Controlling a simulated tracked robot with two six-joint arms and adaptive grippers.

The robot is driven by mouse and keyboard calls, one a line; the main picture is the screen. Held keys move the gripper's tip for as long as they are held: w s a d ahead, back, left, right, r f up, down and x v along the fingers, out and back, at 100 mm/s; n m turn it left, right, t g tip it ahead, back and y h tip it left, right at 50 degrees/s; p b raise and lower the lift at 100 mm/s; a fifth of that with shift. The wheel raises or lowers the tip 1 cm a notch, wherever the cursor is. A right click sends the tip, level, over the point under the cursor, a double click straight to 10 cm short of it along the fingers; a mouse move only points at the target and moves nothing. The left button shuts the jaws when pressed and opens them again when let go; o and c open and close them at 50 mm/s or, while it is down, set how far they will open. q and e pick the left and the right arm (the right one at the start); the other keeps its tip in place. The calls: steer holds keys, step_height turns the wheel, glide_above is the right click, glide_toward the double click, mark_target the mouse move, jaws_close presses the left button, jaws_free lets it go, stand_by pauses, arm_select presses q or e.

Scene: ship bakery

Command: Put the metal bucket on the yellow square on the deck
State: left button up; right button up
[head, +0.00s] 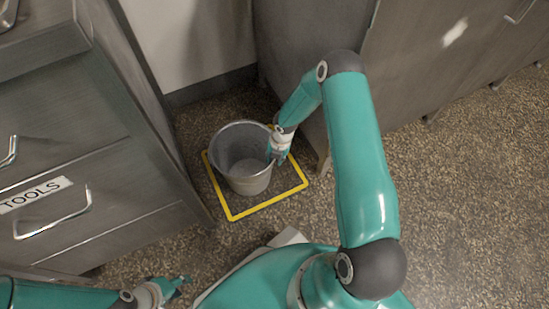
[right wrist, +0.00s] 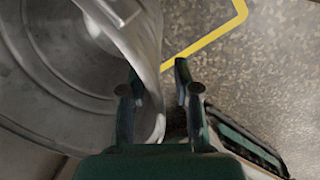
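The grey metal bucket (head: 240,132) stands upright on the deck inside the yellow square outline (head: 258,208), with its base within the lines. In the right wrist view the bucket (right wrist: 60,60) fills the left side, and part of the yellow line (right wrist: 215,35) shows beyond it. My right gripper (head: 278,157) is at the bucket's right rim. In the right wrist view its fingers (right wrist: 157,85) are apart, one on each side of the rim, with a gap beside the outer finger. My left gripper (head: 182,285) is low at the left, away from the bucket, its fingers apart and empty.
A grey drawer cabinet (head: 80,150) labelled TOOLS stands close left of the square. Grey cabinets (head: 440,60) line the back and right. A pale wall (head: 190,40) is behind the bucket. The speckled deck (head: 460,180) is clear at the right.

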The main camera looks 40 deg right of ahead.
step_height(320, 180, up, 12)
steer(key=s+p, duration=0.1)
steer(key=p, duration=0.5)
steer(key=s+a+m+y, duration=0.1)
steer(key=s+a+m, duration=0.6)
steer(key=a+m, duration=0.4)
steer(key=s+a+m+y, duration=0.2)
steer(key=s+a+m, duration=0.6)
steer(key=m, duration=0.8)
steer(key=a, duration=0.3)
steer(key=shift+s+a+r+m+g, duration=0.25)
steer(key=shift+a+m+g, duration=0.05)
steer(key=shift+a+m, duration=0.1)
step_height(320, 180, up, 32)
steer(key=p, duration=3.2)
steer(key=shift+r, duration=0.25)
steer(key=shift+f, duration=0.1)
